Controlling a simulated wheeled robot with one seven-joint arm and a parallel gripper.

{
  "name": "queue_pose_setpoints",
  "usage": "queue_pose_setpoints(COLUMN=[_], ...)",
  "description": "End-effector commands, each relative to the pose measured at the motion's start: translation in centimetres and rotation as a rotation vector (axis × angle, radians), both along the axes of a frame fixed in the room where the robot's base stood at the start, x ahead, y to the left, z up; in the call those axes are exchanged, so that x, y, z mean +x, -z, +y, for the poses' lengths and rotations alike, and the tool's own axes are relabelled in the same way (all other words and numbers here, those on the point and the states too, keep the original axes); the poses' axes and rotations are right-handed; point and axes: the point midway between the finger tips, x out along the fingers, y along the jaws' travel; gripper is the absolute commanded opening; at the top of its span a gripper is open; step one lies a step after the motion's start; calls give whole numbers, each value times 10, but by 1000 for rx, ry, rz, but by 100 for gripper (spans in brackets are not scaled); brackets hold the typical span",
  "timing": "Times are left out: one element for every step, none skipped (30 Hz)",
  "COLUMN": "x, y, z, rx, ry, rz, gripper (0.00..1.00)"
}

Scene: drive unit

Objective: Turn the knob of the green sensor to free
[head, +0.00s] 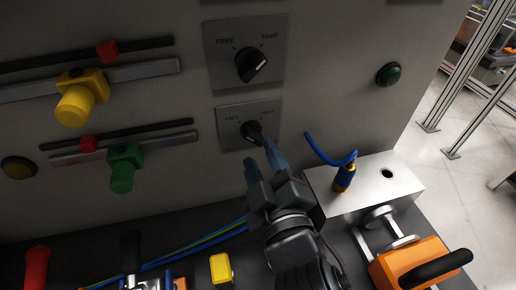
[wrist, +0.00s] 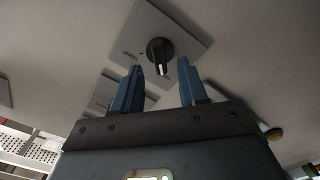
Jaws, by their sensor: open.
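The green sensor (head: 123,168) sits on the lower rail at the left of the panel in the head view. On a plate to its right is the lower black knob (head: 250,131), with labels that look like FREE on the left and TIGHT on the right. In the wrist view this knob (wrist: 160,54) has a white mark pointing down, towards a partly hidden label near the right finger; TIGHT is at its left. My gripper (head: 260,160) is open and empty, just below the knob in the head view. In the wrist view its blue fingers flank the space in front of the knob, without visible grip.
An upper knob (head: 249,65) marked FREE and TIGHT sits above. A yellow sensor (head: 80,98) is on the upper rail. A metal block (head: 375,190) with a blue-cabled plug (head: 344,178) stands right of my gripper. An orange part (head: 415,262) with a black handle lies front right.

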Motion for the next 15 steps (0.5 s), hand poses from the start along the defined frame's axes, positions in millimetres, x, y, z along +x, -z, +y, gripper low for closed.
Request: queue_pose_setpoints(x=[-9, -12, -17, -21, -23, -26, -28, -30, -31, -32, -32, -32, -32, -32, -32], y=[2, 2, 2, 2, 2, 2, 1, 1, 1, 0, 0, 0, 0, 0, 0], z=[-3, -4, -5, -6, -7, -8, -8, -9, -9, -9, -9, -9, -9, -9, -9], rx=[0, 0, 0, 0, 1, 1, 1, 1, 1, 1, 1, 1, 1, 1, 1], ry=[0, 0, 1, 1, 1, 0, 0, 0, 0, 0, 0, 0, 0, 0, 0], rz=[1, 1, 1, 1, 1, 0, 0, 0, 0, 0, 0, 0, 0, 0, 0], gripper=[43, 43, 43, 43, 43, 43, 43, 43, 43, 43, 43, 43, 43, 43, 43])
